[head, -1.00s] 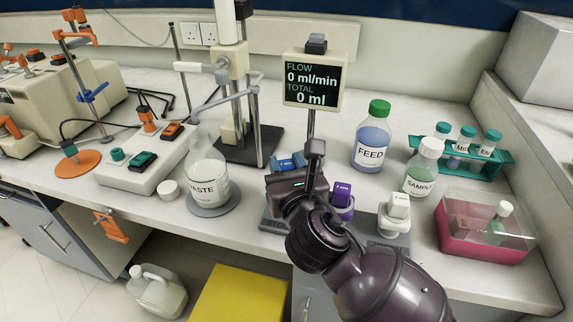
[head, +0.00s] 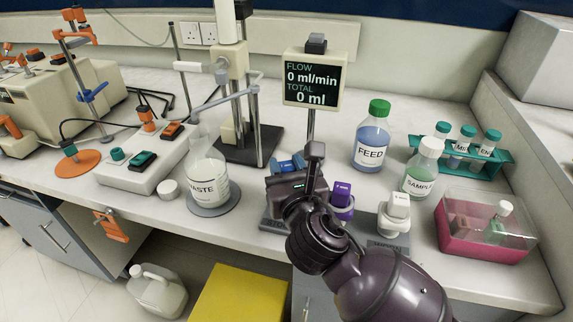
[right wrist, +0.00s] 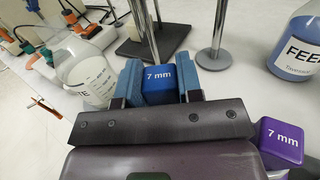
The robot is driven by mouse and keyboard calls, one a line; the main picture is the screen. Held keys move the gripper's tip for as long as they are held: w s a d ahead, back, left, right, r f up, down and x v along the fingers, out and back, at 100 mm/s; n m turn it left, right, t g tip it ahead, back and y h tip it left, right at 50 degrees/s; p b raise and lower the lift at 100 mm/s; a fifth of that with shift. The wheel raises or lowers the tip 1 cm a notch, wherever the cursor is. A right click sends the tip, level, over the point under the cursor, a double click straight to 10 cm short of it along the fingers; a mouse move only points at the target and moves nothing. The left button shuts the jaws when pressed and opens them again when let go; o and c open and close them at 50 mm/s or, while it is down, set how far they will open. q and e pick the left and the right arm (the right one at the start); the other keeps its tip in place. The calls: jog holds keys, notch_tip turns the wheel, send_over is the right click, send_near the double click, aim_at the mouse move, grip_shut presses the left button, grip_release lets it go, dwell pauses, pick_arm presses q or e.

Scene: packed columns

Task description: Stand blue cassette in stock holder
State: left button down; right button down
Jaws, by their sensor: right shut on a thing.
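The blue cassette (right wrist: 158,86), marked "7 mm", is between the two blue-padded fingers of my right gripper (right wrist: 159,80), which is shut on it. In the head view my right gripper (head: 289,165) is over the left part of a grey holder (head: 268,224) at the bench front. My gripper and arm hide much of that holder. I cannot tell whether the cassette touches it. A purple cassette (head: 342,196) and a white cassette (head: 397,207) stand to the right. The purple one also shows in the right wrist view (right wrist: 281,143). My left gripper is not in view.
The waste bottle (head: 207,176) stands close left of my right gripper. The pump column and flow display (head: 313,82) rise behind it. The feed bottle (head: 371,140), sample bottle (head: 421,172), teal tube rack (head: 500,158) and pink box (head: 480,240) stand to the right.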

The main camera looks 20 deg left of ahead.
jog(key=shift+f, duration=1.4)
jog(key=c, duration=0.7)
grip_release()
jog(key=v, duration=1.2)
